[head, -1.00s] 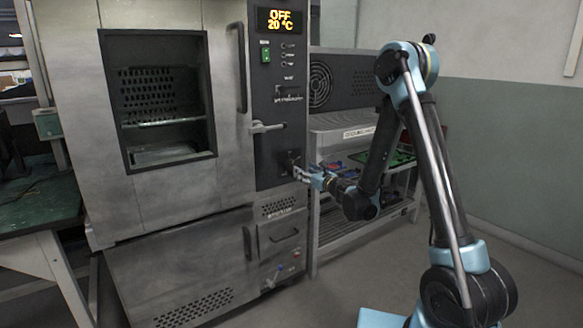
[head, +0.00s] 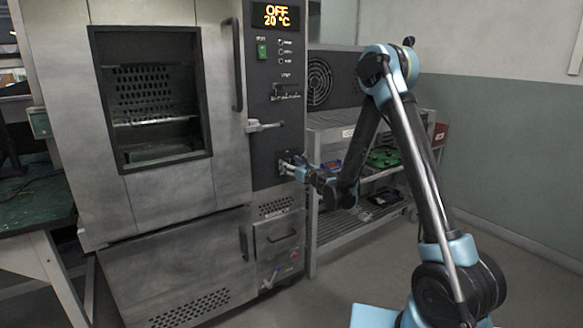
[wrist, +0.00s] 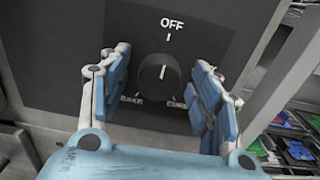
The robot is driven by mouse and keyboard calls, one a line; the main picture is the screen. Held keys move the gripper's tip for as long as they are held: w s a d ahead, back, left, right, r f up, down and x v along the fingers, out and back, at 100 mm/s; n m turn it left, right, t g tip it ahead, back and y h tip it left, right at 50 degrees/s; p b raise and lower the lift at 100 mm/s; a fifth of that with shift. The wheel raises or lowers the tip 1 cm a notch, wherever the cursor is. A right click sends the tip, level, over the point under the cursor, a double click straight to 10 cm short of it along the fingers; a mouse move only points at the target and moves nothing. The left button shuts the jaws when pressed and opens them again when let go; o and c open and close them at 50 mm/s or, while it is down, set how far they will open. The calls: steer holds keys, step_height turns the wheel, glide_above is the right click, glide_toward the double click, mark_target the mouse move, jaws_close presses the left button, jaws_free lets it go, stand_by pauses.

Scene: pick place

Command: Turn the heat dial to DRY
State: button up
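The heat dial (wrist: 158,76) is a round black knob on a dark panel. In the wrist view its white mark points up at the OFF label (wrist: 172,22). Two more labels sit below the dial at left and right, too blurred to read surely. My gripper (wrist: 160,92) is open, with one blue-padded finger on each side of the dial and gaps to it. In the head view my gripper (head: 290,168) is at the panel's lower part and hides the dial. The display (head: 277,16) reads OFF and 20 °C.
The oven door (head: 150,110) with its window is left of the panel, with a lever handle (head: 265,126) just above my gripper. A metal shelf rack (head: 345,240) with green and blue items stands close on the right. A green switch (head: 262,48) sits higher on the panel.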

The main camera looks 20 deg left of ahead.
steer(key=c, duration=0.8)
steer(key=shift+w+d+m, duration=0.1)
steer(key=shift+m, duration=0.2)
steer(key=shift+w+d+f+m, duration=0.1)
steer(key=shift+d+m, duration=0.05)
steer(key=shift+m, duration=3.15)
steer(key=shift+w+d+m, duration=0.1)
steer(key=shift+m, duration=3.2)
steer(key=shift+s, duration=0.1)
steer(key=o, duration=1)
steer(key=shift+a, duration=0.1)
